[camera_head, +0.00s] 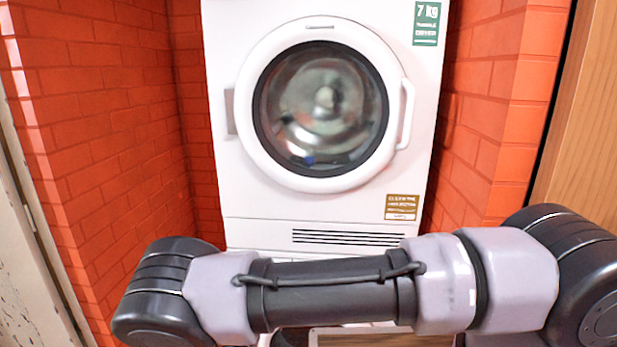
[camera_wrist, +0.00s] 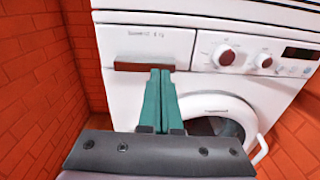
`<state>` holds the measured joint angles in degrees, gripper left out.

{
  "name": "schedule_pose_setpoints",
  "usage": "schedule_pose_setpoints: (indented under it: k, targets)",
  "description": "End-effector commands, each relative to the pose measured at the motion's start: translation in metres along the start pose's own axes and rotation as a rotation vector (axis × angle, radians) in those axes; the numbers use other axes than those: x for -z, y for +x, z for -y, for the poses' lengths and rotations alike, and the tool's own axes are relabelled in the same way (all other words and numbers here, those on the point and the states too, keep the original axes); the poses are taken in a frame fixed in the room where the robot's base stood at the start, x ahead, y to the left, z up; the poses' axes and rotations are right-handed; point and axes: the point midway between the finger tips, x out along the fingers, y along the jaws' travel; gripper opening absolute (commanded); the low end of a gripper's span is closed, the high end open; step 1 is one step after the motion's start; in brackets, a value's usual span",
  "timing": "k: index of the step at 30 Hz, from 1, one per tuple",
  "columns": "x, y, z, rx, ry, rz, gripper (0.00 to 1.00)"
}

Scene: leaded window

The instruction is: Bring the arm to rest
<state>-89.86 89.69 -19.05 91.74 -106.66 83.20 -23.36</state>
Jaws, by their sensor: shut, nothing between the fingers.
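My gripper (camera_wrist: 160,98) shows in the wrist view as two green fingers side by side, shut and empty. In the head view my arm (camera_head: 330,290) lies bent across the bottom of the picture, in front of a white dryer (camera_head: 240,205). My gripper is not in the head view.
The dryer's round glass door (camera_head: 320,105) is shut, with a white handle (camera_head: 406,115) on its right. Red brick walls (camera_head: 100,130) stand close on both sides. A wooden panel (camera_head: 580,130) is at the far right.

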Motion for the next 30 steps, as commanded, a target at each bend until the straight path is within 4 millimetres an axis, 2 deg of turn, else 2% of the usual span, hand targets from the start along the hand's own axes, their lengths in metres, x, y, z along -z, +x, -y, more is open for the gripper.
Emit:
schedule_pose_setpoints:
  k: [11,17,23,30]
  targets:
    - [-0.03,0.019,0.012,0.126,0.083,-0.032,0.0]
    - [-0.063,0.04,0.028,0.261,0.178,-0.064,0.0]
    - [-0.114,0.066,0.06,0.478,0.337,-0.114,0.0]
    - [-0.187,0.093,0.116,0.796,0.601,-0.179,0.0]
